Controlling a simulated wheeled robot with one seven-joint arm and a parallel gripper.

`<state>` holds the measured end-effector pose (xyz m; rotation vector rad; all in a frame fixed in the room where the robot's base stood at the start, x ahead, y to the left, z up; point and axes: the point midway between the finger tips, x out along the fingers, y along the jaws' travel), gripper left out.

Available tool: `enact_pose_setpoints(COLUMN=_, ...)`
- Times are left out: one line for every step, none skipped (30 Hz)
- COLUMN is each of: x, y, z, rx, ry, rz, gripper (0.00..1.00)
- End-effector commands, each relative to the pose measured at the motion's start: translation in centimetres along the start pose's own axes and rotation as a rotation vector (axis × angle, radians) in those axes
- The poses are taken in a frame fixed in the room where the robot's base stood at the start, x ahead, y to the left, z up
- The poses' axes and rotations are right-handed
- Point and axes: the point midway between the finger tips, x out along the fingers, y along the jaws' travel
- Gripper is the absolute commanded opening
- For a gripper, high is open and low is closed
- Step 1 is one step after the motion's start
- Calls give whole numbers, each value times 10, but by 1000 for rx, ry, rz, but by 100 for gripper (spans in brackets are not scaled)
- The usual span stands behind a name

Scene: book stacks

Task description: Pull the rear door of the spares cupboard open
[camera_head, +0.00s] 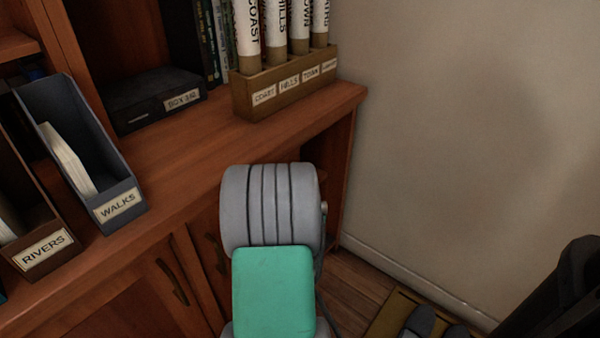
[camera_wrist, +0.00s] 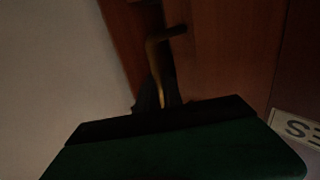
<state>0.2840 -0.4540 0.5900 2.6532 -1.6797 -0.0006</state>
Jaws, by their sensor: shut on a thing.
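The spares cupboard is a reddish-brown wooden unit; its top (camera_head: 185,165) runs toward the wall in the head view. Below it, a door (camera_head: 120,305) with a dark curved handle (camera_head: 172,281) shows, and a second handle (camera_head: 213,254) shows partly beside my arm. In the dim wrist view, a wooden door face (camera_wrist: 225,55) carries a brass-coloured handle (camera_wrist: 155,52). My gripper (camera_wrist: 160,95) is shut on this handle, its dark fingertips around the lower part. In the head view my grey and green arm hides the gripper and the gripped handle.
File boxes marked WALKS (camera_head: 118,205) and RIVERS (camera_head: 45,250), a black box (camera_head: 155,100) and a wooden holder of map tubes (camera_head: 285,90) stand on the top. A bare wall (camera_head: 450,120) closes the right side. A mat with shoes (camera_head: 385,318) lies on the floor.

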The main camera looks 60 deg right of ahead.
Motion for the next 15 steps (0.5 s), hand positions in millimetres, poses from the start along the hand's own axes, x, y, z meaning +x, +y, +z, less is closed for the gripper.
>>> enact_pose_setpoints(x=-6, y=2, z=0, rx=-1, ry=-3, rz=2, gripper=0)
enact_pose_setpoints(x=-8, y=3, z=1, rx=-1, ry=-4, rz=2, gripper=0)
enact_pose_setpoints(x=-10, y=4, z=1, rx=-1, ry=-4, rz=2, gripper=0)
enact_pose_setpoints(x=-11, y=5, z=1, rx=-1, ry=-4, rz=2, gripper=0)
enact_pose_setpoints(x=-12, y=5, z=1, rx=-1, ry=-3, rz=2, gripper=0)
enact_pose_setpoints(x=-12, y=5, z=1, rx=0, ry=-3, rz=2, gripper=0)
enact_pose_setpoints(x=-12, y=6, z=1, rx=0, ry=-3, rz=2, gripper=0)
enact_pose_setpoints(x=-12, y=6, z=1, rx=0, ry=-3, rz=3, gripper=0)
enact_pose_setpoints(x=-12, y=6, z=1, rx=0, ry=-2, rz=3, gripper=0)
enact_pose_setpoints(x=-12, y=6, z=1, rx=0, ry=-3, rz=3, gripper=0)
enact_pose_setpoints(x=-12, y=6, z=1, rx=0, ry=-3, rz=4, gripper=0)
enact_pose_setpoints(x=-12, y=6, z=1, rx=1, ry=-2, rz=4, gripper=0)
enact_pose_setpoints(x=-12, y=6, z=1, rx=1, ry=-2, rz=4, gripper=0)
enact_pose_setpoints(x=-12, y=7, z=1, rx=1, ry=-2, rz=4, gripper=0)
enact_pose_setpoints(x=-12, y=7, z=1, rx=1, ry=-2, rz=4, gripper=14)
